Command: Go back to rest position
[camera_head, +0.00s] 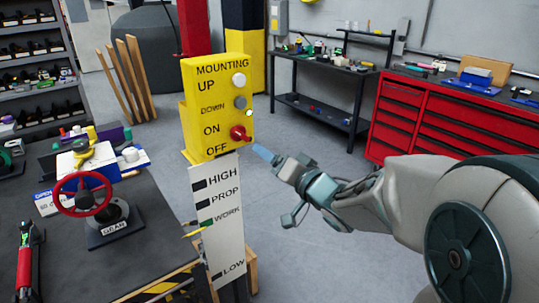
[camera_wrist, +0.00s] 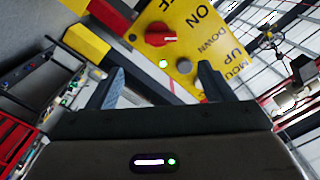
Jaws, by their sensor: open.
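My gripper (camera_head: 264,153) is in front of the lower right side of the yellow control box (camera_head: 204,107). In the wrist view, the two fingers of my gripper (camera_wrist: 161,76) are apart with nothing between them. The red knob (camera_head: 239,133) on the box is close to the fingertips; it also shows in the wrist view (camera_wrist: 160,35), beyond the fingers. A gap shows between the fingers and the knob in the wrist view. A green light (camera_head: 249,113) is lit on the box. My arm reaches in from the right.
A dark table (camera_head: 150,250) at the left holds a red handwheel valve (camera_head: 84,195). A white label board (camera_head: 217,215) stands below the box. A red tool cabinet (camera_head: 430,118) and a black workbench (camera_head: 322,110) stand behind. The grey floor between is clear.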

